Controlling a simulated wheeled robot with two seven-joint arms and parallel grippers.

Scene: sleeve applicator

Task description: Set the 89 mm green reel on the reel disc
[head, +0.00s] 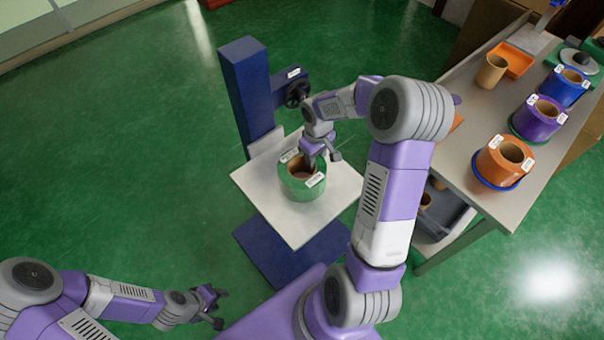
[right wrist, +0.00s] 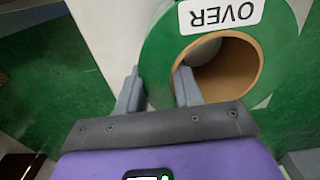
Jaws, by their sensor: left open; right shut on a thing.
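The green reel (head: 302,190), with a brown core and white labels, is at the white square plate (head: 335,205) of the blue stand. My right gripper (head: 322,158) is shut on the reel's wall, one finger inside the core and one outside. In the right wrist view the fingers (right wrist: 158,90) straddle the wall of the reel (right wrist: 165,45), and a label reads "OVER". A pale rounded part shows through the core. I cannot tell whether the reel rests or hangs just above, and no reel disc is clearly visible beneath it. My left gripper (head: 214,306) is open and empty at lower left.
The blue post (head: 247,95) with a black handwheel (head: 297,93) rises behind the plate. On the right, a grey table (head: 470,130) carries orange (head: 490,165), purple (head: 533,125) and blue (head: 560,90) reels, an orange tray (head: 512,62) and a tan core (head: 490,72). Floor at left is clear.

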